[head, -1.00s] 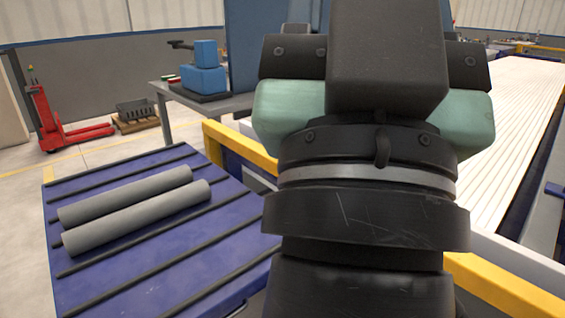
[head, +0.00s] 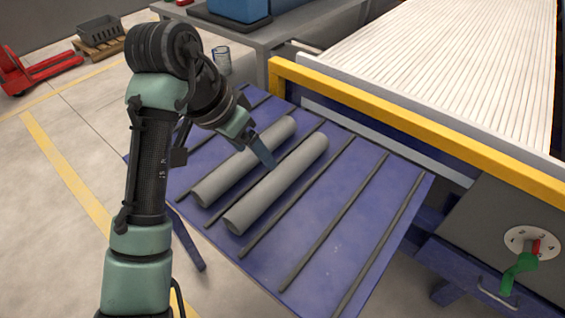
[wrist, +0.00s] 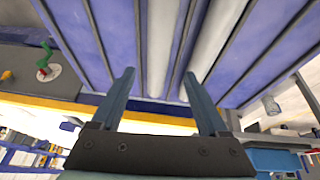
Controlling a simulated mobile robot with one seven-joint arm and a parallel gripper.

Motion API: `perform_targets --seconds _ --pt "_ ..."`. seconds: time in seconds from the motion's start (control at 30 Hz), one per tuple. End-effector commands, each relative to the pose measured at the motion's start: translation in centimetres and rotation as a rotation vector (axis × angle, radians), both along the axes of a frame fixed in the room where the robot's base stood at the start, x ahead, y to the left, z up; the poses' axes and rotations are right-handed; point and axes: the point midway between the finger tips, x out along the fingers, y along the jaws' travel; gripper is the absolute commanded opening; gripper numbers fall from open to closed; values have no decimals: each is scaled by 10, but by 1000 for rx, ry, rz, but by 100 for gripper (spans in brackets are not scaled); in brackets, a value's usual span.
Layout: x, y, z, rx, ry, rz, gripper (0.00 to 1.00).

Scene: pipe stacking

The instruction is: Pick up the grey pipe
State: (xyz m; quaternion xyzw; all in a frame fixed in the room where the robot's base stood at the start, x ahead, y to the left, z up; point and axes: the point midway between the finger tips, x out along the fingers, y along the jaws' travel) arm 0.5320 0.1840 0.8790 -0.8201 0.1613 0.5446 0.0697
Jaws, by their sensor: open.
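Two grey pipes lie side by side on a blue table (head: 335,225) with dark raised strips. In the head view one is the right pipe (head: 278,185), the other the left pipe (head: 243,163). My gripper (head: 266,158) is over them, its visible finger pointing down near the right pipe. In the wrist view my gripper (wrist: 157,78) is open and empty, its fingers apart. One pipe (wrist: 162,40) runs between the two fingertips in that picture; the other pipe (wrist: 214,42) is beyond the right fingertip. I cannot tell whether the fingers touch either pipe.
A yellow rail (head: 400,125) and a ribbed white conveyor (head: 430,55) border the table at the back right. A grey bench (head: 285,35) stands behind. A green handle (head: 518,272) is at the right. The table's right part is clear.

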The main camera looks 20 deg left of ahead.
Motion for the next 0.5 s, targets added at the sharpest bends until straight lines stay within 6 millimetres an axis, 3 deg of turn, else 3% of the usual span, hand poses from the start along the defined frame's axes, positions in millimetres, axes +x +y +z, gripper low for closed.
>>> perform_targets --seconds 0.3,0.5 --pt "14 -9 -56 -5 22 -3 77" --pt "21 -12 -72 -3 18 -2 77"
